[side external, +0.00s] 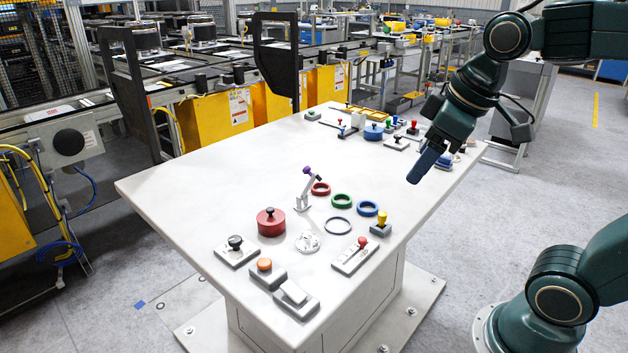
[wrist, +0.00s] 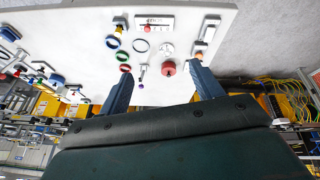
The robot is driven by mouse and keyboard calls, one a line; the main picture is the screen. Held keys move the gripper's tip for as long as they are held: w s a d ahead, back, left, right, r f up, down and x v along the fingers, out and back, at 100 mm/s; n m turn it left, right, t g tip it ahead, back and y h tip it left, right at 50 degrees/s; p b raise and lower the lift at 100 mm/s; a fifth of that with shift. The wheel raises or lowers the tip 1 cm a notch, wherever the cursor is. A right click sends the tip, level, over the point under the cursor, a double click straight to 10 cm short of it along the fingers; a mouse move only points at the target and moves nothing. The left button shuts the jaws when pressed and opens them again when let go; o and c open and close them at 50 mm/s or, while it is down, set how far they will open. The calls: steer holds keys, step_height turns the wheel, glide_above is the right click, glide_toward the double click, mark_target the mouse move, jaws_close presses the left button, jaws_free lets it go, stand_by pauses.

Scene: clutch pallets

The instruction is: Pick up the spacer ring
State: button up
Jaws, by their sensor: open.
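Several rings lie flat on the white table. A thin dark grey ring (side external: 338,226) is nearest the front; it also shows in the wrist view (wrist: 141,46). Behind it lie thicker rings: a blue ring (side external: 368,209), a green ring (side external: 341,201) and a red ring (side external: 320,189). I cannot tell by name alone which is the spacer ring. My gripper (side external: 413,180) is above the table's right side, right of the rings and apart from them. In the wrist view its two fingers (wrist: 160,69) are spread wide and hold nothing.
Near the rings stand a purple-tipped lever (side external: 305,188), a red lidded pot (side external: 271,222), a white disc (side external: 307,242), a yellow-knobbed joystick (side external: 381,224) and a red-knobbed panel (side external: 356,255). More small parts crowd the table's far end. The table's left part is bare.

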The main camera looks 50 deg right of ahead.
steer(key=w+d+f+n+g, duration=0.1)
steer(key=w+d+n, duration=0.3)
steer(key=w, duration=0.5)
steer(key=w+d+f+n+g, duration=0.1)
steer(key=w+d+n, duration=0.25)
steer(key=w, duration=0.45)
steer(key=w+d+f+n+g, duration=0.3)
steer(key=w+d+f+n, duration=0.3)
steer(key=w+d+f, duration=0.5)
steer(key=shift+w+a+f, duration=0.15)
steer(key=shift+a+f, duration=0.05)
steer(key=shift+f, duration=2.3)
steer(key=shift+w+a+f, duration=0.1)
steer(key=shift+a+f, duration=0.05)
steer(key=shift+f, duration=2.3)
steer(key=shift+s+a+f, duration=0.1)
steer(key=shift+a+f, duration=0.05)
steer(key=shift+f, duration=2.4)
steer(key=c, duration=0.7)
